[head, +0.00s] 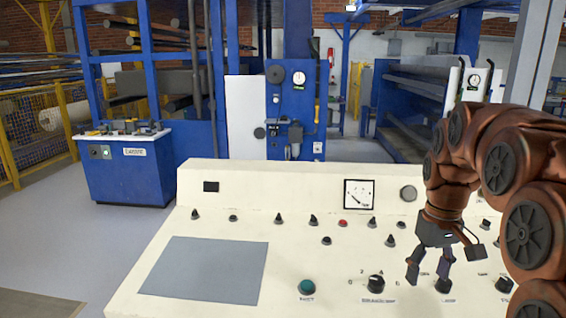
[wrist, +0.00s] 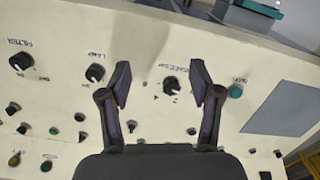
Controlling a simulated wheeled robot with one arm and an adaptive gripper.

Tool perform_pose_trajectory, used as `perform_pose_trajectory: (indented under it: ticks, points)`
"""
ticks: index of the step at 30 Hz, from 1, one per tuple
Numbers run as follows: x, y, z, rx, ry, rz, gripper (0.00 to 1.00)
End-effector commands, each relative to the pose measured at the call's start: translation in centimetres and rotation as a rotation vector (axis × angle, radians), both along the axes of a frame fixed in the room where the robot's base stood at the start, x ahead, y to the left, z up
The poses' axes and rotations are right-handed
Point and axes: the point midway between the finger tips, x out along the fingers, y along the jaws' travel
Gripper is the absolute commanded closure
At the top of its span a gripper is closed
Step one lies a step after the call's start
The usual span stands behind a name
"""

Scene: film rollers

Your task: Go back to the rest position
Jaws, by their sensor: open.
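My gripper (head: 429,278) is open and empty, pointing down over the right part of the cream control panel (head: 225,180). In the wrist view the two dark fingers of my gripper (wrist: 161,80) are spread wide. The black selector knob (wrist: 171,86) shows between them, with nothing gripped. In the head view this knob (head: 376,282) stands left of the fingers. A lamp knob (wrist: 95,73) lies left of the fingers in the wrist view, and a green button (wrist: 235,91) lies to their right. My arm hides the panel's right end in the head view.
The panel carries several small knobs, a gauge (head: 359,194) and a flat grey plate (head: 205,270). A blue cabinet (head: 127,175) stands at the left. Blue machine frames (head: 292,110) and a yellow fence (head: 35,130) stand behind. Grey floor is open left of the panel.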

Motion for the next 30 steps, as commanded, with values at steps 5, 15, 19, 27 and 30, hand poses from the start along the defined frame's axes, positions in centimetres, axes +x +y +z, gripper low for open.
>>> perform_pose_trajectory:
  ticks: [5, 15, 19, 27, 30]
  points:
    - [-4.7, 3.4, -0.2, 0.001, 0.023, -0.021, 0.36]
    - [-14.6, 8.0, -2.4, -0.004, 0.072, -0.079, 0.36]
    - [-18.5, 9.2, -3.6, -0.009, 0.087, -0.105, 0.36]
    - [-25.1, 10.6, -6.1, -0.020, 0.113, -0.156, 0.36]
    - [-26.4, 10.7, -6.7, -0.023, 0.121, -0.165, 0.36]
